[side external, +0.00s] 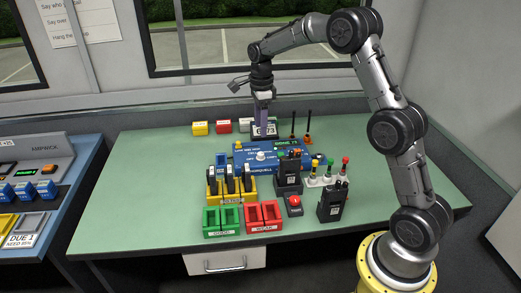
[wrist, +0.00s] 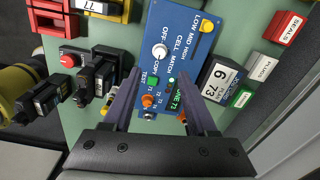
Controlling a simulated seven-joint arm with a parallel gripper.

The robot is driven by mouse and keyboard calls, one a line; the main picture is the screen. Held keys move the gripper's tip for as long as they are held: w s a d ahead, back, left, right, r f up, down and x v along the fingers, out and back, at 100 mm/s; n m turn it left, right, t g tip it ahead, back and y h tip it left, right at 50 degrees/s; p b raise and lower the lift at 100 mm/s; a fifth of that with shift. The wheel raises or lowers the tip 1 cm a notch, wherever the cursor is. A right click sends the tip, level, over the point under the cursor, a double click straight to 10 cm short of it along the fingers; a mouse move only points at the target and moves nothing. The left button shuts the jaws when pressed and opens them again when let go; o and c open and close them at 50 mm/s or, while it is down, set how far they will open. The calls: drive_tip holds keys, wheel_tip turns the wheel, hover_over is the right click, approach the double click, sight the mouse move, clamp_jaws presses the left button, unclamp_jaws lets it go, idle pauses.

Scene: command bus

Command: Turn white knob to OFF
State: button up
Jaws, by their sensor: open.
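The white knob (wrist: 160,51) is on the top face of a blue panel box (wrist: 178,40). It is round, and I cannot read its setting clearly. In the side external view the knob (side external: 261,155) shows near the middle of the blue box (side external: 246,170). My gripper (wrist: 164,74) is open with nothing between its fingers. In the wrist view the knob lies just beyond the fingertips, a little left of centre, and I see no contact. In the side external view my gripper (side external: 263,108) is above and behind the box, over the black 73 display.
Black handheld devices stand in a yellow rack (side external: 231,190) in front of the box. Green bins (side external: 222,219) and red bins (side external: 263,215) are at the table's front. A red button (side external: 295,203) and a black charger (side external: 289,184) stand right. Free green table lies left.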

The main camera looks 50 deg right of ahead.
sight(261, 153)
wheel_tip(261, 153, down, 10)
drive_tip(key=shift+w+f, duration=0.1)
idle(0.4)
clamp_jaws()
